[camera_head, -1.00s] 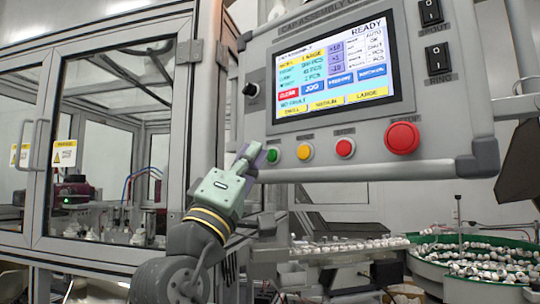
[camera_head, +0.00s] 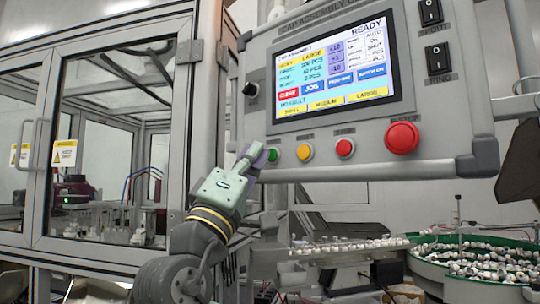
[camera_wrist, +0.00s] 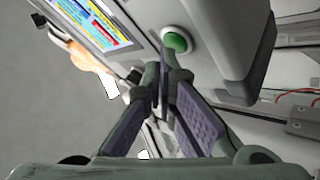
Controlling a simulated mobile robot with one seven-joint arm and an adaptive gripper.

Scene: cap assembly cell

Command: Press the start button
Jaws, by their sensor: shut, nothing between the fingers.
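The green start button (camera_head: 272,155) is at the left end of the button row on the grey control panel (camera_head: 440,150). My gripper (camera_head: 252,152) is shut and empty, with its tips just left of the green button in the head view. In the wrist view the green button (camera_wrist: 176,41) shows just beyond the shut fingertips (camera_wrist: 162,70). I cannot tell whether the tips touch it. The panel screen (camera_head: 330,65) reads READY.
A yellow button (camera_head: 305,152), a red button (camera_head: 345,148) and a large red mushroom button (camera_head: 402,138) continue the row to the right. A framed glass enclosure (camera_head: 190,150) stands close at the left. A green bowl of caps (camera_head: 425,272) is at the lower right.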

